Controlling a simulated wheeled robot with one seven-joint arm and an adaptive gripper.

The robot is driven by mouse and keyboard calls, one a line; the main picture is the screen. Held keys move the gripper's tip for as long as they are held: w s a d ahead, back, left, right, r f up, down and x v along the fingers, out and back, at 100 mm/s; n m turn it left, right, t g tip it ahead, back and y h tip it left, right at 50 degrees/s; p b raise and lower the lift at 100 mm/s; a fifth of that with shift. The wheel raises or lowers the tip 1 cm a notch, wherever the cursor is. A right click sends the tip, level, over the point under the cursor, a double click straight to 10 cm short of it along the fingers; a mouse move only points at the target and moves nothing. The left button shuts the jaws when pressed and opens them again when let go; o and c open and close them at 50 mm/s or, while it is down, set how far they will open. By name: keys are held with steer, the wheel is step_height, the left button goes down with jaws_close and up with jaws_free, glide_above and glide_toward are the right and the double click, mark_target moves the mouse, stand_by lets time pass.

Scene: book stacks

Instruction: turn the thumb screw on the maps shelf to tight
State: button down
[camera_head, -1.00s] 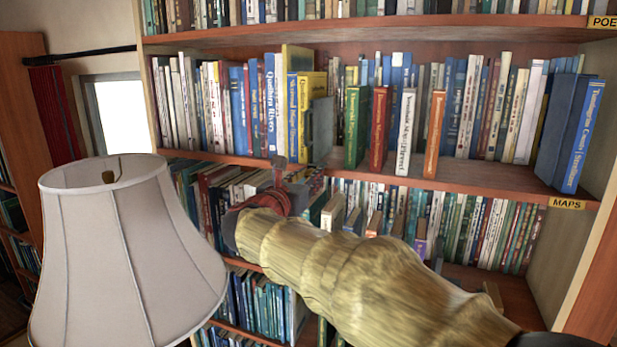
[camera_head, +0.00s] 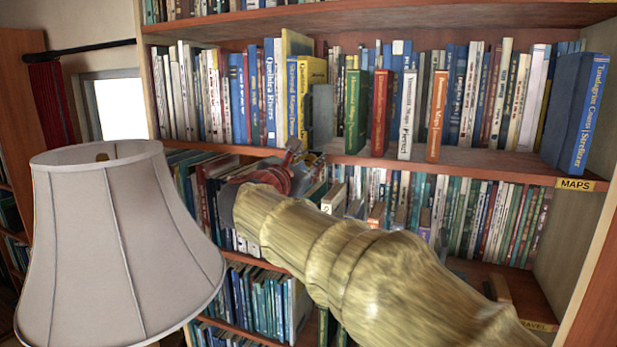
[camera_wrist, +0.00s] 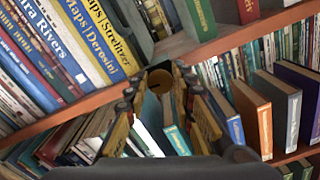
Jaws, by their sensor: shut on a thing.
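The maps shelf (camera_head: 470,166) is a reddish-brown board with a yellow MAPS label (camera_head: 575,184) at its right end. In the wrist view its front edge (camera_wrist: 106,98) runs diagonally behind my fingers. The thumb screw (camera_wrist: 160,79) shows as a small round brass-coloured head at the shelf's front edge, between my fingertips. My gripper (camera_wrist: 163,76) is shut on it, a finger on each side. In the head view my gripper (camera_head: 296,150) is at the shelf edge, below the yellow book. The screw is not discernible there, and how tight it is cannot be told.
Books stand on the maps shelf, including a yellow book (camera_head: 312,98), with a grey bookend (camera_head: 322,118) beside it. More books (camera_head: 460,215) fill the shelf below, close to my gripper. A lampshade (camera_head: 115,235) stands at the front left, beside my arm.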

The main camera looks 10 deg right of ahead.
steer(key=m+b, duration=0.4)
steer(key=b, duration=0.1)
steer(key=shift+f+m+b, duration=0.3)
steer(key=shift+f, duration=0.05)
steer(key=m+b, duration=0.4)
steer(key=b, duration=0.1)
steer(key=shift+m, duration=0.3)
steer(key=shift+m+b, duration=3.45)
steer(key=shift+m, duration=0.65)
steer(key=c, duration=1.6)
jaws_free()
steer(key=shift+o, duration=0.5)
steer(key=shift+r, duration=0.1)
steer(key=shift+s, duration=0.1)
